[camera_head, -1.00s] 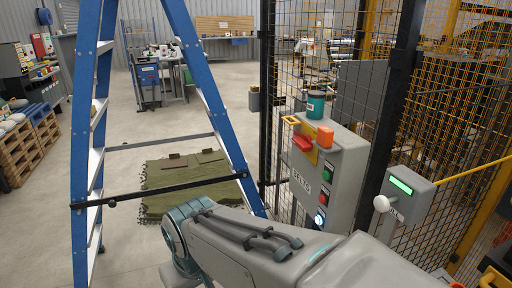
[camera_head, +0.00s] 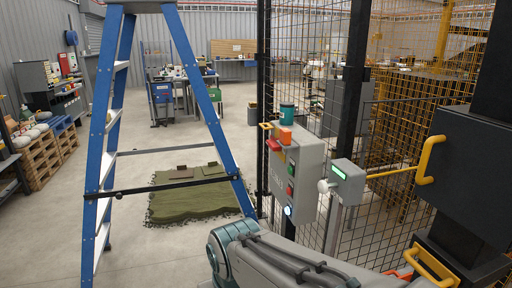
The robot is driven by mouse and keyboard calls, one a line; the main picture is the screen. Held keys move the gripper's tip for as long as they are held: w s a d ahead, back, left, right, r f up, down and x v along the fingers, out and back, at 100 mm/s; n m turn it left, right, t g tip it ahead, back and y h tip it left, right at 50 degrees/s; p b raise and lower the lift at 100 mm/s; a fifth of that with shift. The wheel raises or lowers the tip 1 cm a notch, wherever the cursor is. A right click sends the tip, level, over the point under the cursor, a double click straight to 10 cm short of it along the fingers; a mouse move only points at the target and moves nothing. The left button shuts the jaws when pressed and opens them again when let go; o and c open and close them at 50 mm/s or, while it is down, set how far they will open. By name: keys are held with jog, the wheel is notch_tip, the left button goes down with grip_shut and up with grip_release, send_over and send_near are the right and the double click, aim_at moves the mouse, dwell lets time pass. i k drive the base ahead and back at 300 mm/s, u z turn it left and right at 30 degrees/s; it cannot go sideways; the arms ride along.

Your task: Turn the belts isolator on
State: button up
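The grey control box (camera_head: 309,177) is fixed at the mesh fence, right of the picture's middle. Its label is blurred at this angle. The isolator's red handle (camera_head: 273,145) stands out on a yellow plate near the box's top. An orange block (camera_head: 285,136) sits close by the handle; I cannot tell whether it is attached. Green and red buttons and a lit white lamp (camera_head: 287,210) run down the box front. The handle's exact turn is too small to tell. My arm shows at the bottom; my gripper is not in view.
A blue stepladder (camera_head: 112,125) stands left of the box. A teal-lidded jar (camera_head: 286,112) is on the box top. A grey unit with a green display (camera_head: 346,182) and a black housing with yellow handles (camera_head: 470,165) lie right. Green turf (camera_head: 190,195) lies on the floor behind the ladder.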

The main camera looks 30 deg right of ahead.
aim_at(272, 143)
jog(key=z, duration=0.3)
jog(key=i, duration=1)
